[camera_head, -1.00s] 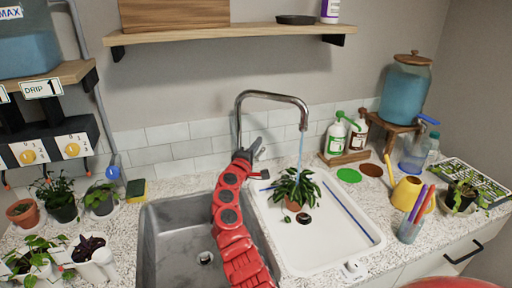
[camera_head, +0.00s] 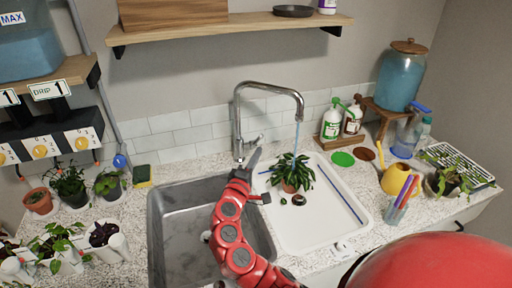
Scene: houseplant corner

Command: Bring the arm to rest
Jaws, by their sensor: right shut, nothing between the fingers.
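My right gripper (camera_head: 254,160) is shut and empty. It is at the end of my red arm, which reaches up over the sink basin (camera_head: 180,235). The dark fingers point up, just in front of the base of the chrome faucet (camera_head: 239,120); whether they touch it, I cannot tell. A thin bluish stream of water (camera_head: 297,136) falls from the spout onto a potted leafy plant (camera_head: 293,170) on the white drainboard (camera_head: 320,232). My left gripper is not in view.
Several small potted plants (camera_head: 68,182) stand at left beside a sponge (camera_head: 142,175). Spray bottles (camera_head: 332,122), a blue water jar (camera_head: 401,80), a yellow watering can (camera_head: 397,180) and a pen cup (camera_head: 397,212) stand at right. A wooden shelf (camera_head: 230,28) hangs above.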

